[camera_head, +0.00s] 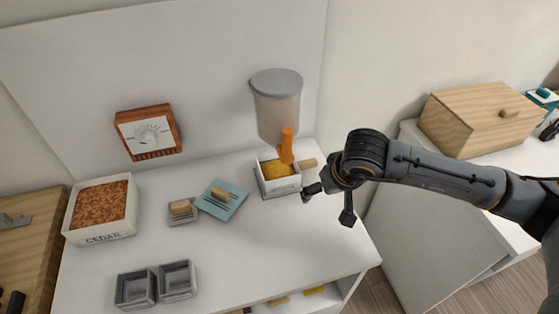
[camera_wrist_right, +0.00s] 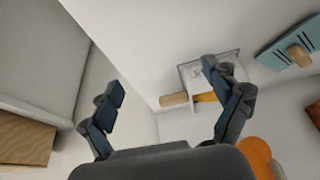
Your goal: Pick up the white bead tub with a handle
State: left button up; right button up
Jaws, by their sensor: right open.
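The white bead tub (camera_head: 283,187) stands upright near the back right of the white worktop, filled with yellow beads. Its short wooden handle (camera_head: 308,163) sticks out to the right. In the right wrist view the handle (camera_wrist_right: 173,99) shows between the finger lines, nearer the right finger, which hides part of the tub. My right gripper (camera_head: 330,201) is open and empty, just right of the tub and apart from the handle as far as I can tell. It also shows in the right wrist view (camera_wrist_right: 162,80). My left gripper is not in view.
A grey-lidded dispenser (camera_head: 277,105) with an orange lever (camera_head: 286,147) hangs above the tub. A blue board with a wooden grip (camera_head: 222,200) lies to the left, beside a small grey block holder (camera_head: 183,210). The worktop's front middle is clear. A wooden box (camera_head: 480,118) stands far right.

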aim_at(307, 163)
jog(key=shift+w+d+r, duration=0.1)
jog(key=shift+w+r, duration=0.15)
jog(key=shift+w, duration=0.15)
jog(key=w, duration=0.2)
jog(key=shift+w+a+r, duration=0.15)
jog(key=shift+w+a, duration=0.15)
jog(key=shift+a, duration=0.1)
jog(key=w, duration=0.3)
jog(key=shift+w+a, duration=0.3)
jog(key=shift+a, duration=0.1)
jog(key=shift+w+a+f, duration=0.1)
jog(key=shift+w, duration=0.55)
jog(key=shift+w+a+f, duration=0.1)
jog(key=shift+w, duration=0.5)
jog(key=shift+w+a, duration=0.1)
jog(key=shift+w, duration=0.65)
jog(key=b+x, duration=0.2)
jog(key=x, duration=0.2)
jog(key=shift+f+b, duration=0.15)
jog(key=shift+b, duration=0.15)
jog(key=shift+w+a+f, duration=0.1)
jog(key=shift+w+f, duration=0.15)
jog(key=shift+f, duration=0.1)
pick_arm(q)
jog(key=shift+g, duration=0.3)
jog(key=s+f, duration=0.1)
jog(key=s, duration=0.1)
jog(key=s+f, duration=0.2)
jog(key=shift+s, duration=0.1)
